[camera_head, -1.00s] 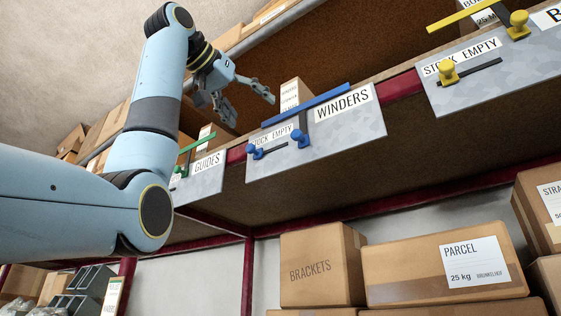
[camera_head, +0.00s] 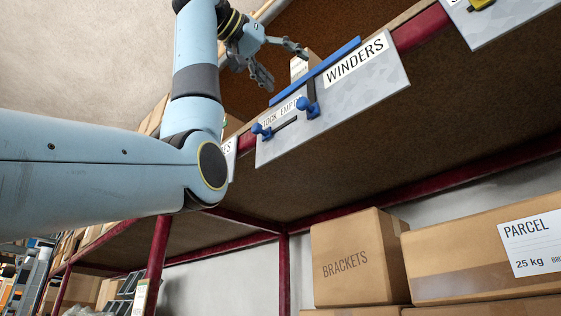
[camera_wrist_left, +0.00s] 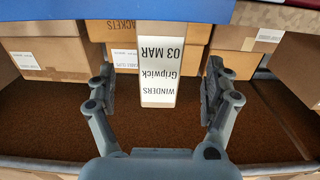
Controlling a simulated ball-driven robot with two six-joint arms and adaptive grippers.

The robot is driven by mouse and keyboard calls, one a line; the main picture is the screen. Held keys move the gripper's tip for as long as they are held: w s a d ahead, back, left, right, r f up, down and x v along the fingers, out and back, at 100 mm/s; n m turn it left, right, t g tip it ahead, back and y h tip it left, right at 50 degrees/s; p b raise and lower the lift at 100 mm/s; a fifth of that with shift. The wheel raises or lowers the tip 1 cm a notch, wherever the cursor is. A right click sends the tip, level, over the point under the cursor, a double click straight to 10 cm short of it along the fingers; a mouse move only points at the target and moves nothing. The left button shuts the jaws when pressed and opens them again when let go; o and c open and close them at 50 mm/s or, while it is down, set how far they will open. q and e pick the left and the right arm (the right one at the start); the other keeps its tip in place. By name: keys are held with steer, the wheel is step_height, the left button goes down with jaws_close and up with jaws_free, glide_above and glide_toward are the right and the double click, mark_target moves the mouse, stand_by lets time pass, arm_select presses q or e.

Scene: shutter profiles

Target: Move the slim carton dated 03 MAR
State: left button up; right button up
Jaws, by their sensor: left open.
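The slim carton (camera_wrist_left: 158,65) shows upside down in the left wrist view, with a white label reading WINDERS, Gripwick, 03 MAR. In the head view a slim carton (camera_head: 299,68) shows partly behind the blue bar of the WINDERS sign, its lower part hidden. My left gripper (camera_head: 286,69) is open and empty, raised at the upper shelf beside this carton. In the left wrist view its two fingers (camera_wrist_left: 160,76) stand apart on either side of the carton's label end, with gaps on both sides.
The grey WINDERS sign plate (camera_head: 366,82) with blue knobs hangs on the shelf front. Other cartons (camera_wrist_left: 50,58) stand at both sides and behind in the left wrist view. A BRACKETS box (camera_head: 350,262) and a PARCEL box (camera_head: 470,262) sit below.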

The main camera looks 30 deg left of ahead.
mark_target(297, 78)
arm_select(q)
steer(key=p+x, duration=0.2)
steer(key=x, duration=0.2)
steer(key=shift+w+d+r, duration=0.1)
steer(key=shift+w+r, duration=0.05)
steer(key=shift+w, duration=0.2)
steer(key=p+x, duration=0.2)
steer(key=x, duration=0.2)
steer(key=shift+w+d+p, duration=0.25)
steer(key=shift+w+p, duration=0.1)
steer(key=shift+w, duration=0.35)
steer(key=shift+f, duration=0.25)
arm_select(e)
steer(key=r, duration=0.1)
steer(key=w+r, duration=0.1)
steer(key=r, duration=0.1)
steer(key=d+r, duration=0.1)
steer(key=r, duration=0.1)
steer(key=shift+w+r, duration=0.1)
steer(key=shift+w, duration=0.15)
arm_select(q)
steer(key=c, duration=1.6)
arm_select(e)
steer(key=shift+w+a, duration=0.1)
steer(key=shift+a, duration=0.15)
arm_select(q)
steer(key=shift+c, duration=0.2)
arm_select(e)
steer(key=shift+d, duration=0.1)
